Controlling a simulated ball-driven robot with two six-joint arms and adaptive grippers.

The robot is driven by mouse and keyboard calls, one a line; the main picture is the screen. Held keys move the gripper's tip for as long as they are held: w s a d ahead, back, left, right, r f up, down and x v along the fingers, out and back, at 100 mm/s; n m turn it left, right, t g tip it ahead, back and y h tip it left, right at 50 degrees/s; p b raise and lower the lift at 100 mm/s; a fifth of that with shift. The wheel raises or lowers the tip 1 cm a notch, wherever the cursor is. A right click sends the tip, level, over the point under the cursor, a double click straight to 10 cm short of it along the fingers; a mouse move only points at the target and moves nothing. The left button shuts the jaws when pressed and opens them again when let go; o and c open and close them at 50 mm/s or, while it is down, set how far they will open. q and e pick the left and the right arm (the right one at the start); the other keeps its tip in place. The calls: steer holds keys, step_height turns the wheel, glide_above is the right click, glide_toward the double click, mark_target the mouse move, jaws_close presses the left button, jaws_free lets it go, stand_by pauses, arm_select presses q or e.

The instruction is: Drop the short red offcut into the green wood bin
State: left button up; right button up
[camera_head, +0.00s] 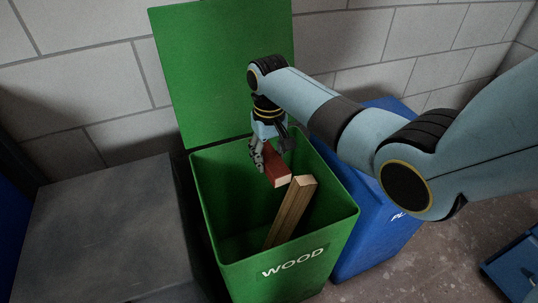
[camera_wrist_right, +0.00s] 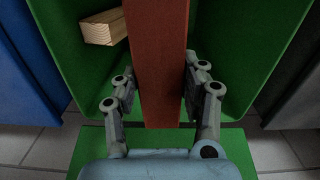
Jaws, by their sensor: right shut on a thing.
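The short red offcut (camera_head: 276,170) is held over the opening of the green wood bin (camera_head: 275,265), which is marked WOOD and has its lid raised against the wall. My right gripper (camera_head: 265,157) is shut on the offcut. In the right wrist view the offcut (camera_wrist_right: 156,60) lies between the two fingers of the gripper (camera_wrist_right: 160,95), with the bin's green walls (camera_wrist_right: 225,60) around it. The head view shows the offcut's pale cut end facing the camera. My left gripper is not in view.
A bare wood batten (camera_head: 290,212) stands tilted inside the bin, close to the offcut; its end also shows in the right wrist view (camera_wrist_right: 98,32). A blue bin (camera_head: 375,235) stands to the right. A dark grey closed box (camera_head: 100,225) stands to the left. A block wall (camera_head: 90,60) is behind.

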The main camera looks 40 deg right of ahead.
mark_target(269, 155)
steer(key=o, duration=1.3)
step_height(269, 155, up, 12)
